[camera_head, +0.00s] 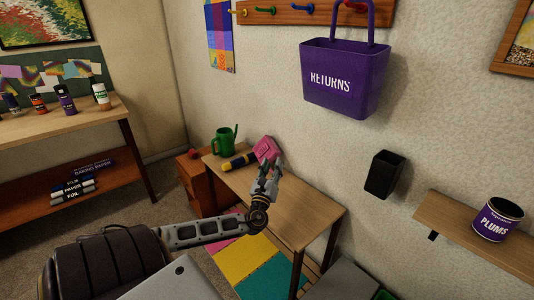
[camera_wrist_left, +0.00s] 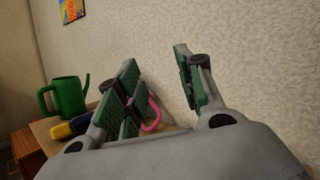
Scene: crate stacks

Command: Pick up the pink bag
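The pink bag (camera_head: 266,148) stands on the wooden table near the wall in the head view, its lower right part hidden behind my left gripper. In the left wrist view a pink loop (camera_wrist_left: 154,115) shows between the fingers, lower down, and the rest of the bag is hidden by the left finger. My left gripper (camera_head: 271,172) is in front of the bag in the head view, pointing up toward it. In the left wrist view its fingers (camera_wrist_left: 158,65) are spread apart with nothing between the tips. My right gripper is out of view.
A green watering can (camera_head: 225,141) and a yellow and dark blue object (camera_head: 239,162) are left of the bag. The table's (camera_head: 300,215) right part is clear. A black wall holder (camera_head: 384,174) and a purple RETURNS basket (camera_head: 345,82) hang on the wall.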

